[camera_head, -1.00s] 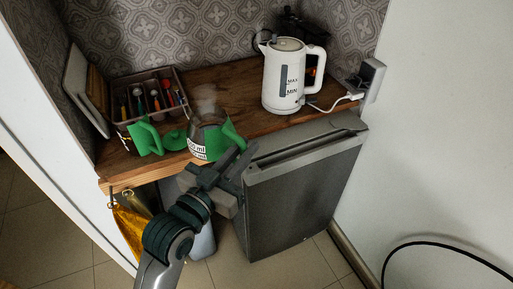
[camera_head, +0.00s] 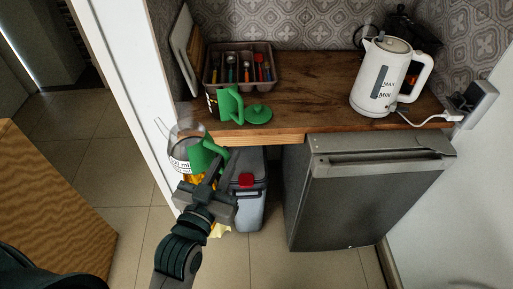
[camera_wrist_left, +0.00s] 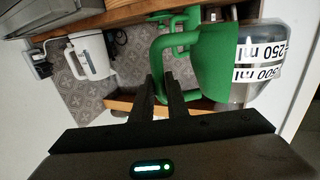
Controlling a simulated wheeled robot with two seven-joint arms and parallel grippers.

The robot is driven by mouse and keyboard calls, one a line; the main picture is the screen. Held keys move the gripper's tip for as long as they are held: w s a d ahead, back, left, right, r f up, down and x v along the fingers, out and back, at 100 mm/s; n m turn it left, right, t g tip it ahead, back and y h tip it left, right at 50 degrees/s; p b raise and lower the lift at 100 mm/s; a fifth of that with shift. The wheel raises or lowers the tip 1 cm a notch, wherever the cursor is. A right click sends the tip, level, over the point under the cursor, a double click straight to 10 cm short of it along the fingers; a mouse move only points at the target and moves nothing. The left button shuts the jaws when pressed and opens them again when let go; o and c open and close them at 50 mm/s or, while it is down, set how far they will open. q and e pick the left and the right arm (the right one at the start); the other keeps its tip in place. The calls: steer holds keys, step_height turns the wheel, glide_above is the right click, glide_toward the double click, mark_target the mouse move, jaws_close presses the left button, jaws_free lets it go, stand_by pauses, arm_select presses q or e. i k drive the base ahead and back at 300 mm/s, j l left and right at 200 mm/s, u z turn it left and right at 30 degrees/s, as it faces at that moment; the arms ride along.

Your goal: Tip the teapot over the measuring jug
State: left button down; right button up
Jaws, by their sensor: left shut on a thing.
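The measuring jug (camera_head: 178,163) is clear, with white ml labels and a green handle part (camera_head: 205,155). My left gripper (camera_head: 213,172) is shut on that green handle and holds the jug in the air, past the left front end of the wooden counter. The jug also shows in the left wrist view (camera_wrist_left: 262,60), with the fingers (camera_wrist_left: 167,100) at its handle. A small green pot (camera_head: 230,106), seemingly the teapot, stands on the counter with its green lid (camera_head: 258,113) lying beside it. My right gripper is not in view.
A white electric kettle (camera_head: 385,80) stands on the right of the wooden counter (camera_head: 315,85). A cutlery tray (camera_head: 262,73) stands behind the green pot. A grey bin (camera_head: 248,205) and a small fridge (camera_head: 345,195) are below. The counter's middle is clear.

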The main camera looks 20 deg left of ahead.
mark_target(224, 102)
steer(key=i+l, duration=0.15)
steer(key=l, duration=0.2)
steer(key=i+l, duration=0.2)
steer(key=l, duration=0.2)
steer(key=i+l, duration=0.15)
steer(key=l, duration=0.2)
steer(key=i+l, duration=0.15)
steer(key=l, duration=0.2)
steer(key=i+l, duration=0.15)
steer(key=l, duration=0.25)
steer(key=u, duration=1.75)
